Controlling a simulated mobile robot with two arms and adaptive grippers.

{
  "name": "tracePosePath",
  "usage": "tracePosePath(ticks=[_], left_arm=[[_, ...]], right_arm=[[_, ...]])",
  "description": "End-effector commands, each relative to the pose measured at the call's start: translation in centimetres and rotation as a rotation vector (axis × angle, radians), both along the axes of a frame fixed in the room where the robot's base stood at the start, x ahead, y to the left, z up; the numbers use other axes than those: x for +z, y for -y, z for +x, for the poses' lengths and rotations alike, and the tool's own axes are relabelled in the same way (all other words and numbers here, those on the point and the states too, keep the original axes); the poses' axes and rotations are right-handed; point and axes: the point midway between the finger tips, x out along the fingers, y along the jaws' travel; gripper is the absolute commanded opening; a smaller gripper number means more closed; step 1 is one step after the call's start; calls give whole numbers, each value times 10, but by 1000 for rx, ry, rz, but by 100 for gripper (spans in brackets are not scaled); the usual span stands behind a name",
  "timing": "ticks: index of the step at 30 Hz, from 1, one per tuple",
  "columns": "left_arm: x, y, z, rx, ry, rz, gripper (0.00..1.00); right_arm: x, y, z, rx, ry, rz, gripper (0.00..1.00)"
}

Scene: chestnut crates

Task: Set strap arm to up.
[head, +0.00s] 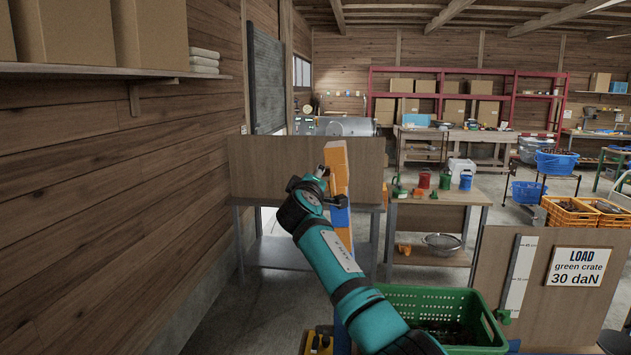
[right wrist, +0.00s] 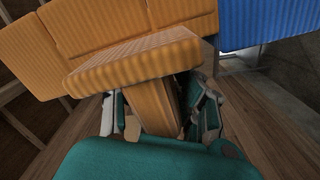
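An upright orange-and-blue piece, seemingly the strap arm (head: 338,165), stands left of centre in the head view. In the right wrist view, a ribbed orange bar (right wrist: 135,62) has an orange stem (right wrist: 155,105) running down between the fingers of my right gripper (right wrist: 162,112). The fingers lie close on both sides of the stem and look shut on it. A blue panel (right wrist: 262,22) is at the upper right. My left gripper is in neither view.
A green crate (head: 480,330) stands right of my arm, beside a board with a load sign (head: 577,267). A brown-panelled table (head: 260,165) is behind the upright piece. A low table (head: 455,195) holds coloured cans. A wooden wall closes the left side.

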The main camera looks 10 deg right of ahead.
Motion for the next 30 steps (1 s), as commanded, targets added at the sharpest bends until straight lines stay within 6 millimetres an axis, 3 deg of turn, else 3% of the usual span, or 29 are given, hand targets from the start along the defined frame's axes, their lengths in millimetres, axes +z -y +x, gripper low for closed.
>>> tracePosePath(ticks=[3,20,30], left_arm=[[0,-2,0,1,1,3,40],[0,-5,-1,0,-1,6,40],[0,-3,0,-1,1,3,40]], right_arm=[[1,-2,0,4,1,2,44],[-3,-2,-3,1,-4,3,44],[-4,-14,-40,3,-4,5,44]])
